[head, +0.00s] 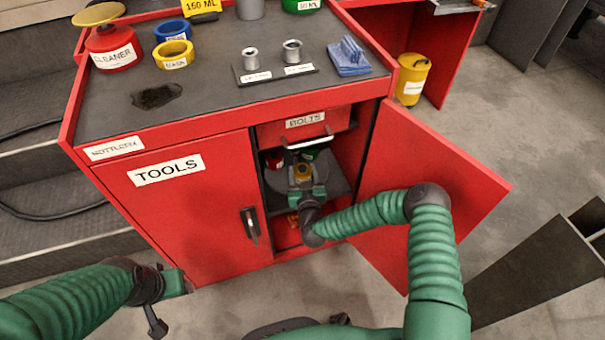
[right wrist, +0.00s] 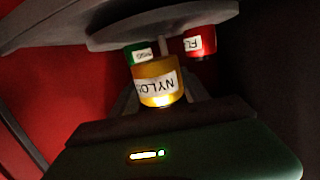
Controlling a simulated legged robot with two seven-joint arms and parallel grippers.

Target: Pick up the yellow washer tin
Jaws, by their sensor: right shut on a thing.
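The yellow washer tin (head: 303,171) is inside the open right-hand compartment of the red cabinet. It also shows in the right wrist view (right wrist: 156,73), with a white label whose visible letters read "NYLO". My right gripper (head: 303,182) reaches into the compartment and is shut on the tin. Its fingers show only dimly beside the tin in the wrist view. My left gripper (head: 176,284) is low in front of the closed TOOLS door, away from the tin, and its finger gap cannot be made out.
A red tin (right wrist: 199,42) and a green tin (right wrist: 140,53) stand near the yellow one. The BOLTS drawer (head: 305,125) is just above my right gripper. Jars, rings and a blue cloth (head: 348,57) are on the cabinet top.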

